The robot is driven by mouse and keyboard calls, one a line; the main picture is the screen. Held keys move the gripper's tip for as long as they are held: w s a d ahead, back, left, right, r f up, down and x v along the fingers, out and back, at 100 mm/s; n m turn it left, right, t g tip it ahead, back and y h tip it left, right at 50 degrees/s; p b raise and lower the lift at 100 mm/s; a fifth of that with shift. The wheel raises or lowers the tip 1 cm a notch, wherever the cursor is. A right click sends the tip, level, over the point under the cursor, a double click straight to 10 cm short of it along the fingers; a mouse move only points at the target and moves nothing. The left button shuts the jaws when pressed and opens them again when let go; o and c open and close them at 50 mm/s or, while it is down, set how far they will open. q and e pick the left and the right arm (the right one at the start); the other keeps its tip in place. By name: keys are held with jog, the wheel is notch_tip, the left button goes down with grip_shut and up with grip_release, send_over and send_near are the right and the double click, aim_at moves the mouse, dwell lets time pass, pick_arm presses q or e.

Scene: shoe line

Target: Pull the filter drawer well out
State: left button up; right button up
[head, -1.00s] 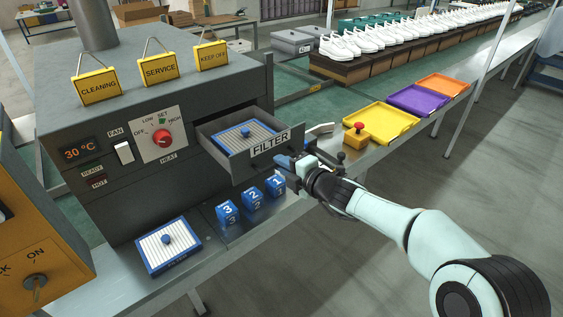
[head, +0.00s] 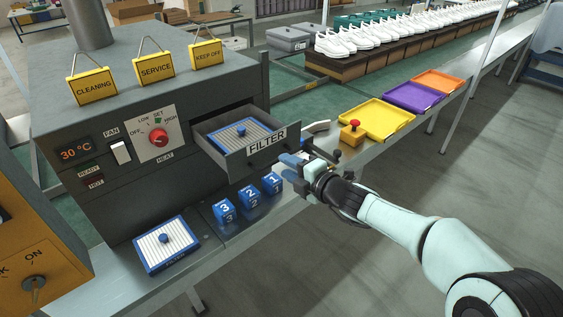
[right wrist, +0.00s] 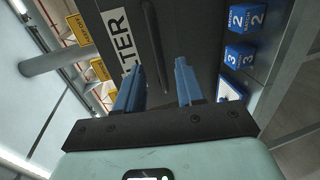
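The filter drawer (head: 247,166) stands pulled out of the grey machine, its FILTER label facing front. A white ribbed filter with a blue frame and knob (head: 240,131) lies inside it. My right gripper (head: 288,167) is just in front of the drawer front, toward its right side. In the right wrist view, the two blue fingers (right wrist: 157,82) are apart with nothing between their tips. The drawer front (right wrist: 190,28) and its dark bar handle (right wrist: 152,35) lie beyond the fingers. My left gripper is not in view.
Blue numbered blocks (head: 249,197) and a second filter (head: 165,244) are on the metal ledge (head: 215,262) below the drawer. A yellow box with a red button (head: 353,132) stands to the right, near yellow, purple and orange trays (head: 412,97).

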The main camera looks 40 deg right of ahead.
jog(key=p+v, duration=0.1)
jog(key=v, duration=0.8)
jog(key=shift+s+p, duration=0.3)
jog(key=shift+p, duration=0.1)
jog(key=s+a+f+n+g+y+p, duration=0.1)
jog(key=a+f+n+g, duration=0.15)
jog(key=f+n, duration=0.45)
jog(key=s+a+f+n+g+p, duration=0.15)
jog(key=f+n+g, duration=0.25)
jog(key=f, duration=0.6)
jog(key=s+a+f+n+g+y+p, duration=0.1)
jog(key=a+f+n+g, duration=0.3)
jog(key=f, duration=0.5)
jog(key=s+a+f+n+g+p, duration=0.2)
jog(key=s+a+f+n, duration=0.6)
jog(key=n, duration=0.9)
jog(key=s+a+f+n+g+p, duration=0.3)
jog(key=s+a+f+n, duration=0.5)
jog(key=n, duration=0.9)
jog(key=shift+s+f+g+y, duration=0.3)
jog(key=shift+s+f+g, duration=0.25)
jog(key=shift+s+f, duration=0.25)
